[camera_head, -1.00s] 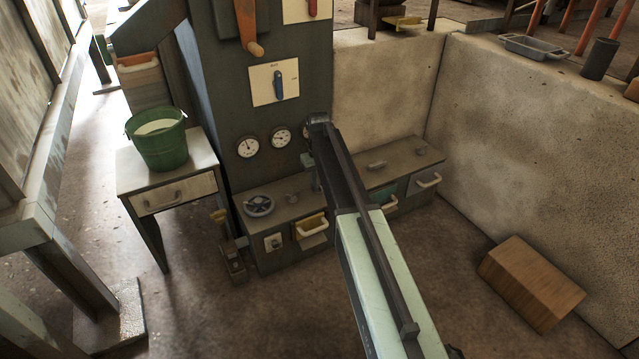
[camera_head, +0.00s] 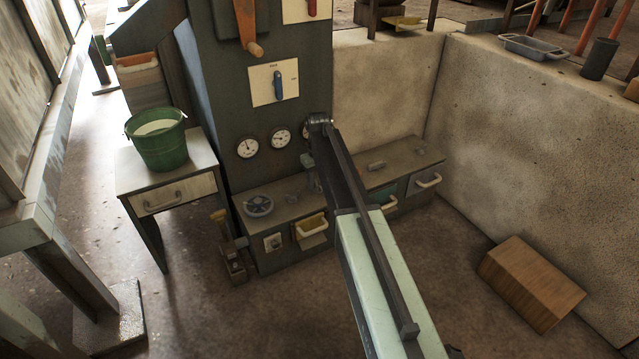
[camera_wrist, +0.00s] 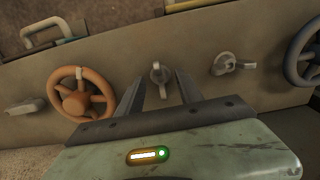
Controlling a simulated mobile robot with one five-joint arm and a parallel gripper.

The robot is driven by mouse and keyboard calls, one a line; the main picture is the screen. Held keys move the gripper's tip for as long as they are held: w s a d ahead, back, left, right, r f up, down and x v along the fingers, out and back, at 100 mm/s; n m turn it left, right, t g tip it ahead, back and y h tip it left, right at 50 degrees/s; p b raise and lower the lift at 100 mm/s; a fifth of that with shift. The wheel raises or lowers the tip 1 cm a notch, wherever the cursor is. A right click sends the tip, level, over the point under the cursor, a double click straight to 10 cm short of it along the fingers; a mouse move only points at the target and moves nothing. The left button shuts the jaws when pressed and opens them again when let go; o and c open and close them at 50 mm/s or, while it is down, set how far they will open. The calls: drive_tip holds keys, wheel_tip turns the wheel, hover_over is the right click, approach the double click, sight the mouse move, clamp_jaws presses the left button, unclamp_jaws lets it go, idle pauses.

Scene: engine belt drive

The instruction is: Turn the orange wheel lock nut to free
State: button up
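In the wrist view an orange spoked wheel (camera_wrist: 82,95) sits on the bench top, left of my gripper. A grey winged nut (camera_wrist: 160,78) stands just right of the wheel, between my gripper's fingers (camera_wrist: 162,88). The fingers are open, one on each side of the nut. I cannot tell whether either finger touches it. A second grey winged nut (camera_wrist: 232,64) lies further right, beside a dark wheel (camera_wrist: 303,52). In the head view my arm hides the orange wheel and most of my gripper.
The low bench (camera_head: 405,162) has drawers with handles along its front. The dark wheel (camera_head: 258,205) is at its left end. A grey handle (camera_wrist: 26,107) is left of the orange wheel. A green bucket (camera_head: 158,140) stands on a side table. A wooden box (camera_head: 530,283) lies on the floor.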

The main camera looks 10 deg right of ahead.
sight(320, 187)
wheel_tip(320, 187, up, 8)
drive_tip(key=p, duration=0.8)
drive_tip(key=shift+f, duration=0.1)
drive_tip(key=s+r+m+p, duration=0.1)
drive_tip(key=s+r+p, duration=0.3)
drive_tip(key=s, duration=0.6)
drive_tip(key=s+r+m+p, duration=0.1)
drive_tip(key=s+r+p, duration=0.2)
drive_tip(key=s, duration=0.6)
drive_tip(key=s+r+m+p, duration=0.1)
drive_tip(key=s+r+p, duration=0.3)
drive_tip(key=s, duration=0.6)
wheel_tip(320, 187, up, 38)
drive_tip(key=p, duration=3.7)
drive_tip(key=shift+w+d+m+p, duration=0.15)
drive_tip(key=shift+w+m+p, duration=0.2)
drive_tip(key=shift+m+p, duration=0.05)
